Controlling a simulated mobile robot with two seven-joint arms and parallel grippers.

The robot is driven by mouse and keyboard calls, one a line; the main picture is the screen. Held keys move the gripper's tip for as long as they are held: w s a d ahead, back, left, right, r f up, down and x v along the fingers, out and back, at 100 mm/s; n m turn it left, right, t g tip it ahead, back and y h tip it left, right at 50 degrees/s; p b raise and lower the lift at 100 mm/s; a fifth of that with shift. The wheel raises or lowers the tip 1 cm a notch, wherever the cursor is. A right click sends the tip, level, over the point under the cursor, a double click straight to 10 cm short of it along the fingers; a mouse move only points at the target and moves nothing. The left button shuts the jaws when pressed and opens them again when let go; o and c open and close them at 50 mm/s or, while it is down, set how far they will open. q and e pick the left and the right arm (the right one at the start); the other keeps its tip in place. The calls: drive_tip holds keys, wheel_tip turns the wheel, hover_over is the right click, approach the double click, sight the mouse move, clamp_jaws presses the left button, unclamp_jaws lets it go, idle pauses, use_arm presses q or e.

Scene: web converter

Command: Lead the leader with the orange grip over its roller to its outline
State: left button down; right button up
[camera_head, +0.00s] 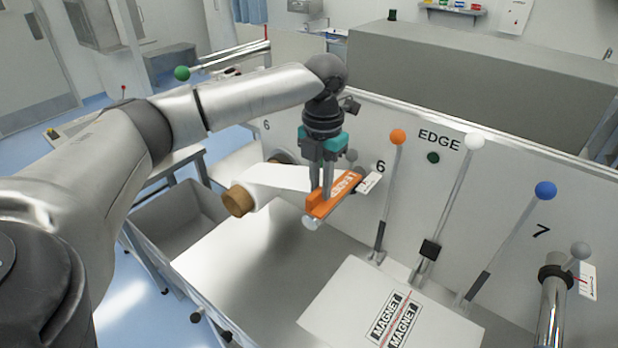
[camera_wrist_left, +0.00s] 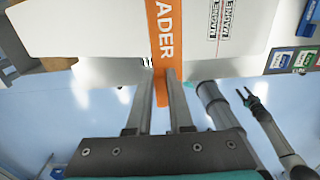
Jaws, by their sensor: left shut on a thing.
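My left gripper (camera_head: 322,188) is shut on the orange grip (camera_head: 341,190) of the leader, fingers pointing down. The grip is a flat orange bar with white lettering. The white leader web (camera_head: 283,177) stretches from a roll on a brown core (camera_head: 240,199) at the left to the grip. A silver roller end (camera_head: 312,222) shows just below the grip; the web's contact with it cannot be told. In the left wrist view the grip (camera_wrist_left: 161,30) runs upward from between my fingertips (camera_wrist_left: 160,75). A white plate (camera_head: 360,290) with MAGNET labels lies at the front right.
Upright levers with orange (camera_head: 398,136), white (camera_head: 474,141) and blue (camera_head: 545,191) knobs stand to the right along the panel. Roller 7 (camera_head: 552,310) is at far right. A grey bin (camera_head: 185,220) is at the left. A jointed arm part (camera_wrist_left: 275,135) shows in the wrist view.

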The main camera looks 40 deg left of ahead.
use_arm(q)
drive_tip(key=d+f+b, duration=0.2)
drive_tip(key=d+f, duration=0.2)
drive_tip(key=d, duration=0.4)
drive_tip(key=d+f+b, duration=0.2)
drive_tip(key=d+f, duration=0.3)
drive_tip(key=d, duration=0.2)
drive_tip(key=d+f+b, duration=0.1)
drive_tip(key=f+b, duration=0.2)
drive_tip(key=f, duration=0.3)
drive_tip(key=d+f+b, duration=0.1)
drive_tip(key=f+b, duration=0.2)
drive_tip(key=f, duration=0.3)
drive_tip(key=d+f+b, duration=0.1)
drive_tip(key=f+b, duration=0.2)
drive_tip(key=f, duration=0.3)
drive_tip(key=shift+s+d+f, duration=0.15)
drive_tip(key=shift+s+f, duration=0.1)
drive_tip(key=shift+s, duration=0.1)
drive_tip(key=shift+f+b, duration=1.05)
drive_tip(key=shift+f, duration=0.9)
drive_tip(key=shift+s+f, duration=0.1)
drive_tip(key=shift+f, duration=0.35)
